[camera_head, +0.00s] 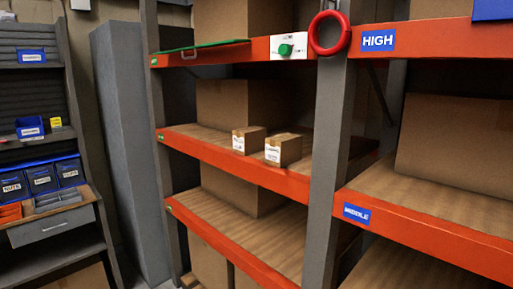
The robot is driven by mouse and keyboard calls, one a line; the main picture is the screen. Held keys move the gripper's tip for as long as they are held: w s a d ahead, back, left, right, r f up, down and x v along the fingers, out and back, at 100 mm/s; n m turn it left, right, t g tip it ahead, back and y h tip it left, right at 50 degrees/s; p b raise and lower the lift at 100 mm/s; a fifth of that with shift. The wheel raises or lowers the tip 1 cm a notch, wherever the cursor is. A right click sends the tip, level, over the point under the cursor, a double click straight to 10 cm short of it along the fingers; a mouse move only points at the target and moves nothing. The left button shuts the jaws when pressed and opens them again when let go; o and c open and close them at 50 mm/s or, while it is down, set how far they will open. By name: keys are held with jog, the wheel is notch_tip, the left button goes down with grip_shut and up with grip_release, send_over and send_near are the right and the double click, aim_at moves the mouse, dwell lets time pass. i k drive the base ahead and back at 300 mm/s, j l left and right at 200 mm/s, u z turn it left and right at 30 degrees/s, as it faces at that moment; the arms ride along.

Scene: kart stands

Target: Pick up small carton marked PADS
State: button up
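Two small brown cartons stand side by side near the front edge of the middle shelf in the left bay. The left small carton (253,138) and the right small carton (290,149) each have a white label on the front. The print on both labels is too small to read, so I cannot tell which one is marked PADS. A narrow gap shows between them. My gripper is not in view, and nothing shows it near the cartons.
The shelf has an orange front beam (235,165). A grey upright (327,160) with a red ring (329,33) stands right of the cartons. Large boxes (222,104) sit behind them. A grey cabinet (128,150) and a workbench with blue bins (42,178) stand left.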

aim_at(248, 140)
jog(key=i+l+u, duration=0.1)
jog(key=i+u, duration=0.15)
jog(key=i, duration=2.95)
